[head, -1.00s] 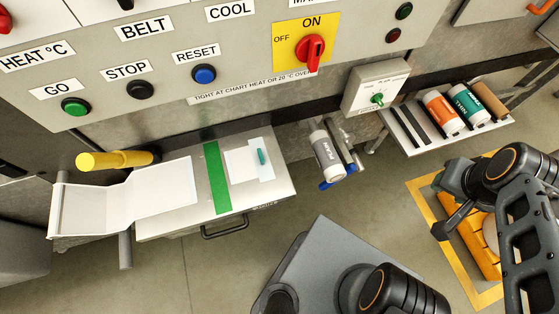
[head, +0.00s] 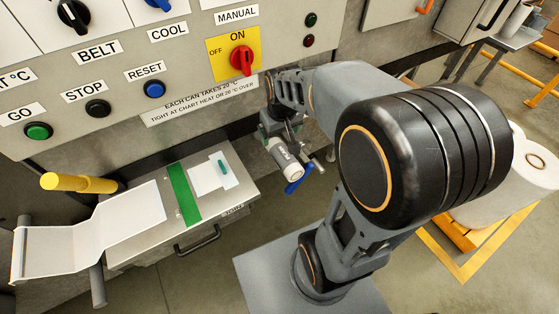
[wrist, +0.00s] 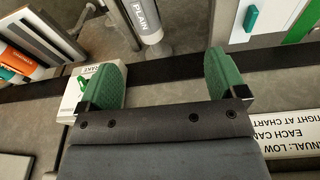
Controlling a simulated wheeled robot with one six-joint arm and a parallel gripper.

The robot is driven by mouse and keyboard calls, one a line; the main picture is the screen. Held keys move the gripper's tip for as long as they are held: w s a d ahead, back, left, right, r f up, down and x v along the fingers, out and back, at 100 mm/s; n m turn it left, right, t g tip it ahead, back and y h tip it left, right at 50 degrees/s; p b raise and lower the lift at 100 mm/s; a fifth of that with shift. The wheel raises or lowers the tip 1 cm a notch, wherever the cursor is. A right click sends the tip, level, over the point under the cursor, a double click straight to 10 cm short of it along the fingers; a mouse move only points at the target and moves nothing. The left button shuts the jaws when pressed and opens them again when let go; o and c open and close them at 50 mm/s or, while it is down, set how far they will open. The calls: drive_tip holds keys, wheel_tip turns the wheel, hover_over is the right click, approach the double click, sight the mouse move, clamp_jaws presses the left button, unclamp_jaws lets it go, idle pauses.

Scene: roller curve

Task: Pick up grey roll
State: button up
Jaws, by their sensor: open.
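The grey roll (head: 284,158), white with a grey band lettered PLAIN, rests in a holder below the control panel, beside a blue handle (head: 298,180). In the wrist view its lower grey end (wrist: 146,20) shows at the top, beyond and between the fingers. My gripper (head: 280,128) is just above the roll in the head view, small and partly hidden by its own wrist. In the wrist view my gripper (wrist: 165,75) has its green-padded fingers wide apart with nothing between them, and a gap to the roll.
The control panel (head: 120,125) rises close behind my gripper. A small switch box (wrist: 88,88) is near one finger. A shelf (wrist: 45,25) with orange and teal rolls is at the wrist view's left. A drawer unit (head: 240,205) with a white sheet (head: 90,225) stands left of the roll.

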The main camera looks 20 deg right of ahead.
sight(286, 155)
drive_tip(key=shift+o, duration=0.8)
drive_tip(key=w+d+f+g, duration=0.1)
drive_tip(key=w+d+f, duration=0.1)
drive_tip(key=f, duration=0.3)
drive_tip(key=w+d+f, duration=0.3)
drive_tip(key=w+f, duration=0.1)
drive_tip(key=f, duration=0.2)
drive_tip(key=shift+w+d+f+n+g+b, duration=0.15)
drive_tip(key=shift+w+n+g+b, duration=0.15)
drive_tip(key=shift+g, duration=0.1)
drive_tip(key=f, duration=0.9)
drive_tip(key=shift+w+d+f, duration=0.15)
drive_tip(key=shift+w+d, duration=0.1)
drive_tip(key=shift+d, duration=0.05)
drive_tip(key=shift+w+a+f+p, duration=0.1)
drive_tip(key=shift+f+p, duration=0.25)
drive_tip(key=shift+f, duration=2.6)
drive_tip(key=c, duration=1)
drive_tip(key=shift+c, duration=0.7)
drive_tip(key=shift+r, duration=0.15)
